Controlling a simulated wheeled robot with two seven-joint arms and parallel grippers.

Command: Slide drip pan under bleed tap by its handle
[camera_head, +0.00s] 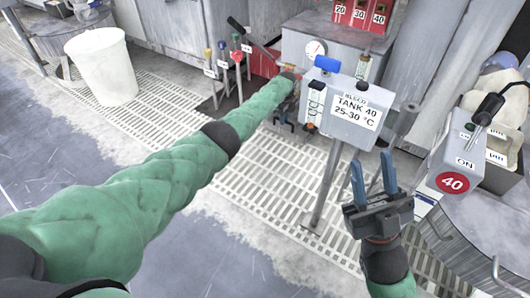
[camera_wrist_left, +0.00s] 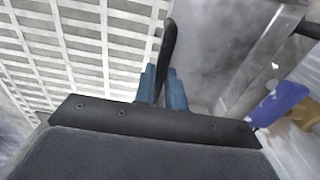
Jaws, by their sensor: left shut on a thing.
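My left gripper (camera_head: 284,118) reaches down beside the sign post, partly hidden by my own arm. In the left wrist view its blue fingers (camera_wrist_left: 163,88) are closed on a black handle (camera_wrist_left: 168,48), which I take for the drip pan's handle. The pan itself cannot be made out clearly. A blue-handled tap (camera_head: 327,63) is by the sign marked "TANK 40 25-30 °C" (camera_head: 357,108). A blue part (camera_wrist_left: 278,104) also shows at the right of the wrist view. My right gripper (camera_head: 374,178) is open and empty in front of the sign.
Light floor grating (camera_head: 175,125) spreads around the sign post (camera_head: 328,185). A white bin (camera_head: 102,68) stands at the upper left. A switch box marked "ON" and "40" (camera_head: 462,152) is at the right. Several coloured valves (camera_head: 237,57) stand beyond my left arm.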

